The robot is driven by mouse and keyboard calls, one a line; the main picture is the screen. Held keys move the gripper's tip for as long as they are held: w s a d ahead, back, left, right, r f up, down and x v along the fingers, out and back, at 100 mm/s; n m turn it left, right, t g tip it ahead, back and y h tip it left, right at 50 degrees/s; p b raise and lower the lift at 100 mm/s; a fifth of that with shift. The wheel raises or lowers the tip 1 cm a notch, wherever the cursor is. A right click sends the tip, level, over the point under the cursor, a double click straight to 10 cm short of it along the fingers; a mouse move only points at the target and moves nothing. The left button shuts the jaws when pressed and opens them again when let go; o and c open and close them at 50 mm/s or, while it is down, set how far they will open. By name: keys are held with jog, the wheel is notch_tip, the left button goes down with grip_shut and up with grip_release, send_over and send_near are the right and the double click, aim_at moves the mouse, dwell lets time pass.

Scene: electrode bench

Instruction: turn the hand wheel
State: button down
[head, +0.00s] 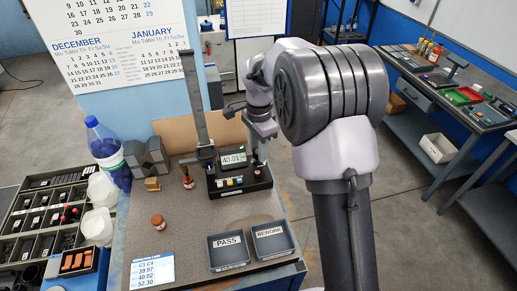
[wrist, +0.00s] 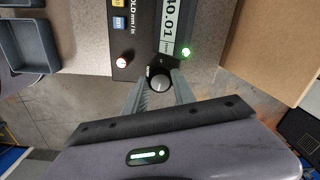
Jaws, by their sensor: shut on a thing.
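The hand wheel (wrist: 159,78) is a small black knob with a pale end face on the side of the gauge stand. In the wrist view the two grey fingers of my gripper (wrist: 160,90) are shut on it, one on each side. The dark gauge stand (head: 240,185) stands upright on the bench, and its display (head: 233,158) reads 40.01. In the wrist view a green lamp (wrist: 186,51) is lit beside the display and a red-topped button (wrist: 122,62) sits at the other end. My arm hides the wheel in the head view.
PASS tray (head: 229,250) and REWORK tray (head: 273,240) stand at the bench front. A blue-capped bottle (head: 107,152) and a parts organiser (head: 40,215) are further left.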

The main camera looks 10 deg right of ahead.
jog(key=c, duration=1)
grip_release()
jog(key=shift+c, duration=0.2)
jog(key=shift+r, duration=0.1)
notch_tip(320, 180, up, 17)
jog(key=p, duration=0.4)
jog(key=shift+s+r, duration=0.15)
